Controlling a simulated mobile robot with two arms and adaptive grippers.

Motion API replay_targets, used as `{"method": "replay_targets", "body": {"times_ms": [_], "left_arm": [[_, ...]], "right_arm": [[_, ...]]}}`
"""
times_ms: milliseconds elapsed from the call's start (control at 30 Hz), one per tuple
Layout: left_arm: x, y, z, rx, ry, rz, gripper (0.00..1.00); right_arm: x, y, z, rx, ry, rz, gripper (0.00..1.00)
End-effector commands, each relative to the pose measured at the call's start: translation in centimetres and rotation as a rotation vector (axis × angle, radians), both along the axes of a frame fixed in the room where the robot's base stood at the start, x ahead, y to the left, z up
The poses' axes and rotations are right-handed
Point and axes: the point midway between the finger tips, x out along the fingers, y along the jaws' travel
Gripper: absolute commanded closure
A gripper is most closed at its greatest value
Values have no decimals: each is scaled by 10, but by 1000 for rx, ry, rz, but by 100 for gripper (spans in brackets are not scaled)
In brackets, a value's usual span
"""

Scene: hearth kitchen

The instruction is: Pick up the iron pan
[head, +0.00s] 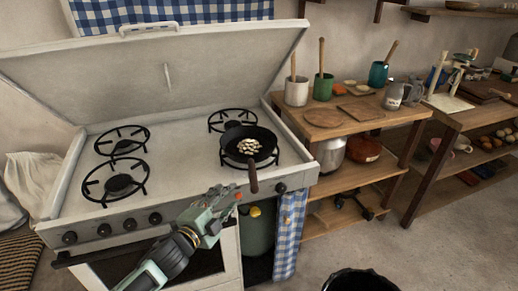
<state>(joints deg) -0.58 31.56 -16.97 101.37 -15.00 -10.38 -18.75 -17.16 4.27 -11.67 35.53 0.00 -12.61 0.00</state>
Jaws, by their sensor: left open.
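The black iron pan (267,135) sits on the front right burner of the white stove (180,147). Its brown handle (253,178) points toward me over the stove's front edge, and pale pieces of food (249,146) lie in it. My left gripper (237,192) is open and empty, just left of the handle's end in the picture. It appears close to the handle but apart from it; the exact depth gap is hard to tell. My right gripper is not in view.
The stove's raised lid (120,78) stands behind the burners. A wooden shelf unit (340,128) with utensil pots stands to the right. A dark bin (360,281) is on the floor at the bottom. The other burners are empty.

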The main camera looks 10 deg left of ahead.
Motion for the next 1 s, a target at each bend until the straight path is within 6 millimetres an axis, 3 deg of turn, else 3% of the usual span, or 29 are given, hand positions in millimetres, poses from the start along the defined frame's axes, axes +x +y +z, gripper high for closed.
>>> {"method": "replay_targets", "body": {"times_ms": [133,267,1000], "left_arm": [[15,-2,34,104,-129,-96,60],[19,-6,50,156,-191,-147,60],[89,-38,48,161,-200,-154,60]], "right_arm": [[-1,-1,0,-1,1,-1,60],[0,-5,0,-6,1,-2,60],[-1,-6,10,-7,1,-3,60]]}}
